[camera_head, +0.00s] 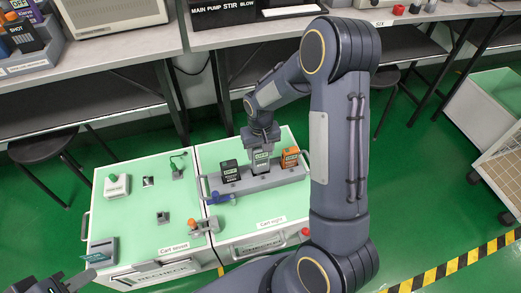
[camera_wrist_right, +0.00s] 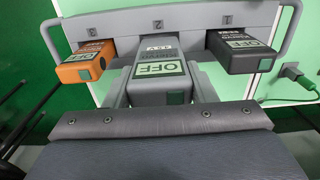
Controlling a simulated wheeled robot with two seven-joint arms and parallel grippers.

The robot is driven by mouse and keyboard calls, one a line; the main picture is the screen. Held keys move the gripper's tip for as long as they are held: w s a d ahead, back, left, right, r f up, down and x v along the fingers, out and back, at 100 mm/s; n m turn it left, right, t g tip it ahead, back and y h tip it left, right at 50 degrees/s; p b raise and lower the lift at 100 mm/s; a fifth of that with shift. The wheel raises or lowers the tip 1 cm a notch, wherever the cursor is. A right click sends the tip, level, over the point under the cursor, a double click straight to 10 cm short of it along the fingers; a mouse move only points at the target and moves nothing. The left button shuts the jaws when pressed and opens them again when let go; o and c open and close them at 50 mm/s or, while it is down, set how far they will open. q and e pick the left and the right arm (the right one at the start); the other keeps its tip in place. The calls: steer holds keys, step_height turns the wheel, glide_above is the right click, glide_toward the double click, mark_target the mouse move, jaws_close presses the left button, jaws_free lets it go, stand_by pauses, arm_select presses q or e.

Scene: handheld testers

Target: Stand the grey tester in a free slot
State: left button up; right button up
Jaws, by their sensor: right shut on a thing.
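The grey tester (camera_head: 261,161) stands upright at the middle slot of the grey rack (camera_head: 285,180), between a black tester (camera_head: 230,171) and an orange tester (camera_head: 290,157). In the right wrist view, the grey tester (camera_wrist_right: 158,72) lines up with the slot marked 2 and sticks out further than its neighbours. I cannot tell if it rests on the slot floor, since its base is hidden. My right gripper (camera_head: 262,146) is shut on its upper part. My left gripper (camera_head: 80,279) is at the lower left, away from the rack; its jaw opening is unclear.
The rack is on the right cart (camera_head: 245,225). A blue-handled item (camera_head: 219,198) is by its left end. The left cart (camera_head: 135,222) holds a box with a green knob (camera_head: 116,186) and a grey device (camera_head: 101,251). Benches (camera_head: 120,45) stand behind.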

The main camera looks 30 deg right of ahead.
mark_target(260, 159)
steer(key=shift+f+b, duration=1.6)
steer(key=shift+f, duration=0.7)
steer(key=o, duration=1.1)
step_height(260, 159, up, 7)
steer(key=p, duration=0.3)
steer(key=shift+r, duration=0.45)
